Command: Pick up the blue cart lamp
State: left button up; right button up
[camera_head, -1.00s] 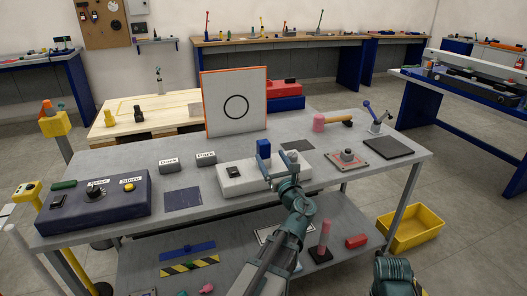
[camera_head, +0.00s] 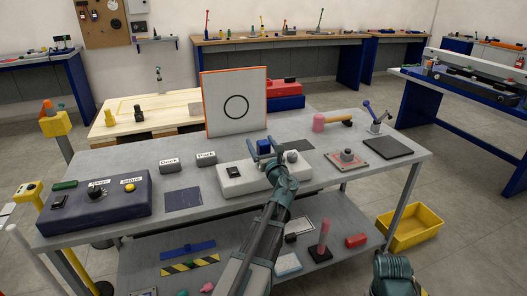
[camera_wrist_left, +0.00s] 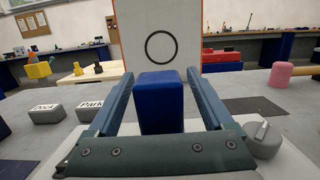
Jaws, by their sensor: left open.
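The blue cart lamp (camera_head: 263,146) is a small upright blue block by the white control box (camera_head: 232,187) on the grey cart top. My left gripper (camera_head: 267,151) reaches over the white box toward it. In the left wrist view the blue lamp (camera_wrist_left: 160,103) stands between the two open fingers, with a gap on each side. The gripper's palm bar hides its lower end, so I cannot tell exactly what it rests on. My right gripper is out of view; only part of my right arm shows at the bottom right.
A white panel with a black circle (camera_head: 224,112) stands behind the lamp. "Dock" (camera_head: 169,166) and "Park" (camera_head: 206,158) blocks sit to the left, beyond a dark blue console (camera_head: 96,207). A pink-headed mallet (camera_head: 320,122) and a lever (camera_head: 376,116) are at the right.

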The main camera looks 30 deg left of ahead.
pick_arm(q)
jog(key=shift+w+a, duration=0.15)
jog(key=shift+c, duration=0.2)
grip_shut()
jog(key=shift+r, duration=0.2)
jog(key=shift+r+p, duration=0.55)
jog(key=shift+p, duration=0.15)
jog(key=s+d+r+p, duration=0.3)
jog(key=s+d, duration=0.5)
jog(key=d, duration=0.5)
jog(key=shift+s+d+r+p, duration=0.2)
jog(key=shift+s+r+p, duration=0.1)
jog(key=shift+s, duration=0.1)
jog(key=shift+r, duration=0.15)
jog(key=shift+r+p, duration=1.4)
jog(key=shift+p, duration=0.1)
